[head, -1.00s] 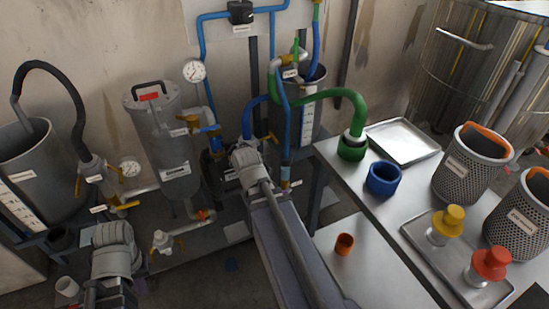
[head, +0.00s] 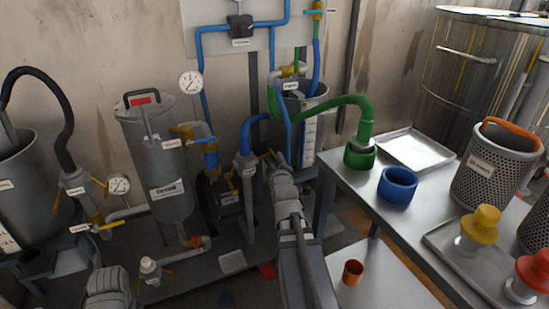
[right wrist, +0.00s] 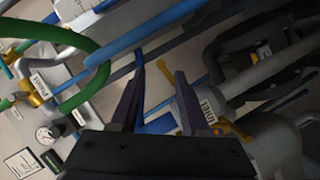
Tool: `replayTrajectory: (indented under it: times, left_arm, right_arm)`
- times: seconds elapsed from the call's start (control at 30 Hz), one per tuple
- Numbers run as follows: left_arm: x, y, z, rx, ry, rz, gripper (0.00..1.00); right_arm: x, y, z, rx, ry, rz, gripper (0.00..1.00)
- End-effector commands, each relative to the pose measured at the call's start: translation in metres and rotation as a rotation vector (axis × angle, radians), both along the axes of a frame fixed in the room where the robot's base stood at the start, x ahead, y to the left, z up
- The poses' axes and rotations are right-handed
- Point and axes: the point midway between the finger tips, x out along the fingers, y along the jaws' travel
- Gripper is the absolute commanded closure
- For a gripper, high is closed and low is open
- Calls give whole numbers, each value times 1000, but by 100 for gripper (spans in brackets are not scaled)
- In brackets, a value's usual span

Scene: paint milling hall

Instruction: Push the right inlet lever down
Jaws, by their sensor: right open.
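My right gripper (head: 279,160) reaches in among the pipes in the middle of the head view, its fingers small and partly hidden behind my wrist. In the right wrist view its two dark fingers (right wrist: 160,62) are open. A thin yellow lever (right wrist: 170,90) shows between them, seemingly apart from both. It runs toward a labelled grey valve body (right wrist: 207,108). In the head view a labelled grey valve pipe (head: 247,170) stands just left of my right gripper, with yellow lever parts (head: 268,154) close to the fingers. I cannot tell the lever's exact angle. My left gripper's fingers are not visible.
Blue pipes (head: 203,85) and a green hose (head: 325,100) crowd the space around the right gripper. A metal table (head: 340,180) with a blue ring (head: 398,185) and an orange cup (head: 352,272) stands to the right. A grey tank (head: 165,185) stands to the left.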

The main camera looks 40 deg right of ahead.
Motion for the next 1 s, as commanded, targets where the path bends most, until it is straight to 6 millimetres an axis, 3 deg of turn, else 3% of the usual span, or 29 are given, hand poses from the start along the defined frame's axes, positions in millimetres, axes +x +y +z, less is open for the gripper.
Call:
replayTrajectory:
  times: [0.4,0.7,1.0]
  left_arm:
    - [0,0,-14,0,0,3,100]
    - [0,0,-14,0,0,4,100]
    - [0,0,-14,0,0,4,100]
  right_arm:
    - [51,-33,-14,1,0,0,54]
    - [54,-34,-14,1,0,0,54]
    - [54,-34,-14,1,0,0,86]
